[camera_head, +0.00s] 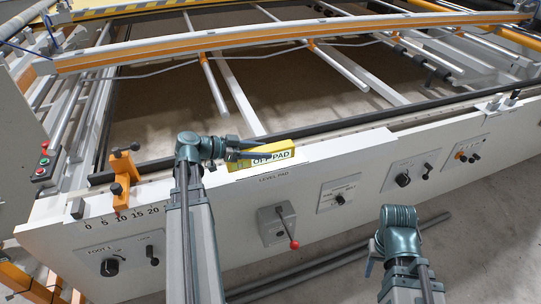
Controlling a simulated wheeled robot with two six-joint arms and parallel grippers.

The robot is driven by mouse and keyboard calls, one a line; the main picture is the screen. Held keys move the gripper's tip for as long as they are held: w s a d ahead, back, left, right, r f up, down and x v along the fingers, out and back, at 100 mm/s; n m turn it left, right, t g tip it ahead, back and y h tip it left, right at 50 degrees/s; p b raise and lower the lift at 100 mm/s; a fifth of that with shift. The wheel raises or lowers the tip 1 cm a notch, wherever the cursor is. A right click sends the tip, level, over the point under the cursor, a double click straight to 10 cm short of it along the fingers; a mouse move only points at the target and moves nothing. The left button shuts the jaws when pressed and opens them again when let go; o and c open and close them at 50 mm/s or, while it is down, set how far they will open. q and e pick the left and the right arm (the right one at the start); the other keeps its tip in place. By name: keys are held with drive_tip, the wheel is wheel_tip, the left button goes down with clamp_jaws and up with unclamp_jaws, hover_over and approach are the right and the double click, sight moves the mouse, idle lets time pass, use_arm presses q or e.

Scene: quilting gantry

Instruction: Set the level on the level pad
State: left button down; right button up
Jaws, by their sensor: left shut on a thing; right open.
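An orange bracket (123,180) stands on the rail at left, by a number scale. A grey box with a red-knobbed lever (291,241) sticks out from the panel below the level. Several knobs line the panel. Dark rods (335,262) lie on the floor.

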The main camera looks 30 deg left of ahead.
sight(271, 145)
use_arm(q)
drive_tip(key=w, duration=0.2)
drive_tip(key=w+d, duration=0.1)
drive_tip(key=w, duration=0.1)
drive_tip(key=shift+w+d+f, duration=0.1)
drive_tip(key=shift+w+f, duration=0.1)
wheel_tip(271, 145, down, 4)
drive_tip(key=b, duration=0.3)
drive_tip(key=shift+r+b, duration=0.2)
drive_tip(key=shift+b, duration=0.2)
drive_tip(key=shift+f, duration=0.15)
drive_tip(key=shift+c, duration=1.6)
unclamp_jaws()
drive_tip(key=shift+r, duration=0.3)
drive_tip(key=p+v, duration=0.4)
drive_tip(key=v, duration=0.8)
drive_tip(key=shift+s+f, duration=0.1)
